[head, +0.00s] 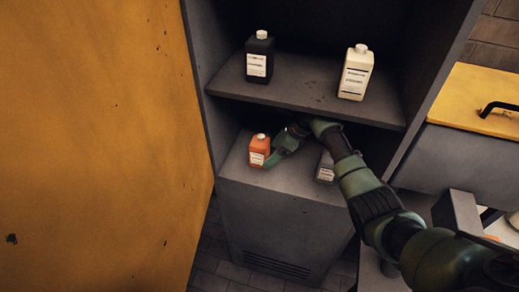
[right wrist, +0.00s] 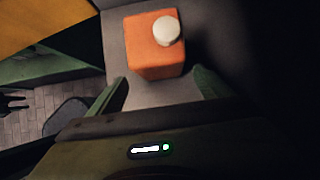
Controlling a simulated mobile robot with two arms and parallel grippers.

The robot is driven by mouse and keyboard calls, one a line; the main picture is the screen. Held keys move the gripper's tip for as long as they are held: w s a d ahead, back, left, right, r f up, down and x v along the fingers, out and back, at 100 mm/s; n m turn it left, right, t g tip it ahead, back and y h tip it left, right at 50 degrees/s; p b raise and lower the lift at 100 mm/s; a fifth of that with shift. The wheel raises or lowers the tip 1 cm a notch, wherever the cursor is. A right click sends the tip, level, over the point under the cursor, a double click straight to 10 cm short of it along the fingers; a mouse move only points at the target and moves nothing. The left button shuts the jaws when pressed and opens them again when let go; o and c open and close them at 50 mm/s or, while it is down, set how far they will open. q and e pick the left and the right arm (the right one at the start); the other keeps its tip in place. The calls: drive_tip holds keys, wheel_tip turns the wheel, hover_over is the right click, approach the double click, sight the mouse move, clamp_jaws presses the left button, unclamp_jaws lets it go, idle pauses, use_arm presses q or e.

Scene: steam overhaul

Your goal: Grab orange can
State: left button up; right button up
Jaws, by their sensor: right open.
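The orange can (head: 259,150) is a small square container with a white cap and a pale label. It stands upright on the lower shelf of the cabinet, near its front left corner. In the right wrist view the orange can (right wrist: 154,50) stands just beyond my fingertips, roughly centred between them. My right gripper (head: 277,158) is open, close on the right side of the can. In the right wrist view its two green fingers (right wrist: 158,88) are spread with nothing between them. My left gripper is not in view.
A dark grey can (head: 325,168) stands on the same shelf behind my right arm. A black can (head: 260,58) and a white can (head: 355,73) stand on the upper shelf (head: 305,88). The yellow door (head: 95,140) is at the left, a yellow-topped unit (head: 475,105) at the right.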

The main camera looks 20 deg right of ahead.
sight(255, 149)
drive_tip(key=shift+w+a, duration=0.45)
drive_tip(key=a, duration=0.1)
drive_tip(key=w+a+p, duration=0.1)
drive_tip(key=w+a, duration=0.1)
drive_tip(key=a, duration=0.1)
drive_tip(key=shift+w+f, duration=0.2)
drive_tip(key=shift+w, duration=0.05)
drive_tip(key=shift+w+a+f, duration=0.15)
drive_tip(key=shift+f, duration=0.25)
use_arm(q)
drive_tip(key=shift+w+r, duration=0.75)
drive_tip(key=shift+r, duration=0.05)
use_arm(e)
drive_tip(key=shift+c, duration=1.2)
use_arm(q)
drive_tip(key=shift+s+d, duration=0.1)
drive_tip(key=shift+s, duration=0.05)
use_arm(e)
clamp_jaws()
